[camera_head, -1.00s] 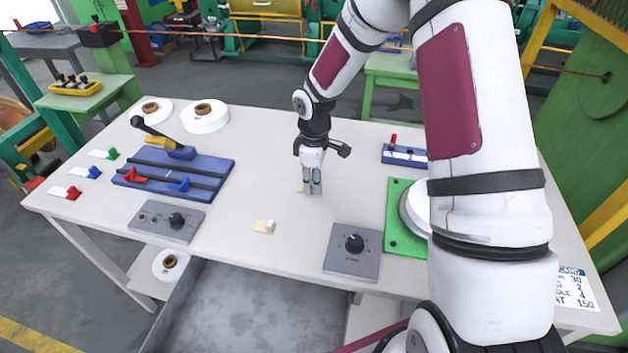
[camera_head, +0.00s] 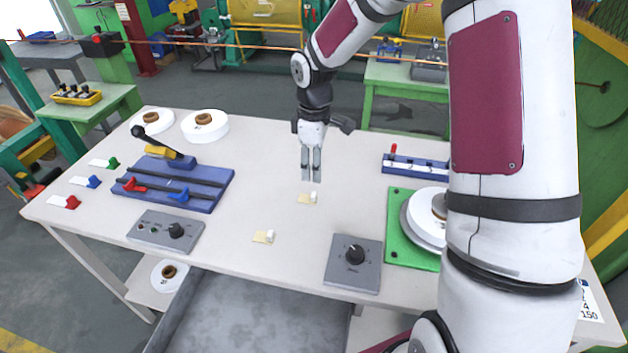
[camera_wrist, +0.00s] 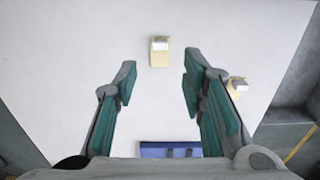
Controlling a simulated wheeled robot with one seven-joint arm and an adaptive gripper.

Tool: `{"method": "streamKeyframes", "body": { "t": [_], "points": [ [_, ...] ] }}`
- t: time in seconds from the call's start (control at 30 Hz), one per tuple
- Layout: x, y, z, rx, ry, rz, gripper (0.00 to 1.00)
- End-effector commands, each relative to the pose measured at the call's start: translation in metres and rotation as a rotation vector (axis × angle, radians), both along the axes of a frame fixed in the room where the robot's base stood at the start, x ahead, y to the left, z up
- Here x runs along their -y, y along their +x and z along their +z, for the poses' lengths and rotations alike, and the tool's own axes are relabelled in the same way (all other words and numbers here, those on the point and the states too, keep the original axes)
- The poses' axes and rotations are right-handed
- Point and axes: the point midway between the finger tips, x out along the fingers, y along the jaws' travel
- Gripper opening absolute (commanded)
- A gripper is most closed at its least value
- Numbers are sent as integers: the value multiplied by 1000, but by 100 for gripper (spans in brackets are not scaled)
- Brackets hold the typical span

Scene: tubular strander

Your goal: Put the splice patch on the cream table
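Two small pale-yellow patches with white tabs lie on the cream table (camera_head: 250,185); I cannot tell which is the task's splice patch. One patch (camera_head: 307,198) lies close to my gripper (camera_head: 311,180), just nearer the camera. The other patch (camera_head: 263,236) lies nearer the front edge. In the wrist view, one patch (camera_wrist: 159,58) shows beyond the gap between my fingertips (camera_wrist: 158,72), and the other (camera_wrist: 238,87) is partly covered by the right finger. My gripper is open and empty, fingers pointing down above the tabletop.
A blue fixture with a lever (camera_head: 180,180) and a grey knob box (camera_head: 165,231) stand left. A second knob box (camera_head: 353,264), a green plate with a white disc (camera_head: 397,255) and a blue rail (camera_head: 415,166) stand right. White rolls (camera_head: 205,127) are at the back left.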

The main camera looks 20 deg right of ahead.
Motion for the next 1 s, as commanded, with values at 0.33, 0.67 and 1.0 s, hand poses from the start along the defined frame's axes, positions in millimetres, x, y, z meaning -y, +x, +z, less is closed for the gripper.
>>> {"method": "streamKeyframes", "body": {
  "t": [0.33, 0.67, 1.0],
  "points": [
    [0, -3, 37, 6, -10, -10, 38],
    [-2, -70, 128, 119, -99, -254, 38],
    [-8, -175, 199, 286, -50, -611, 38]
  ]
}}
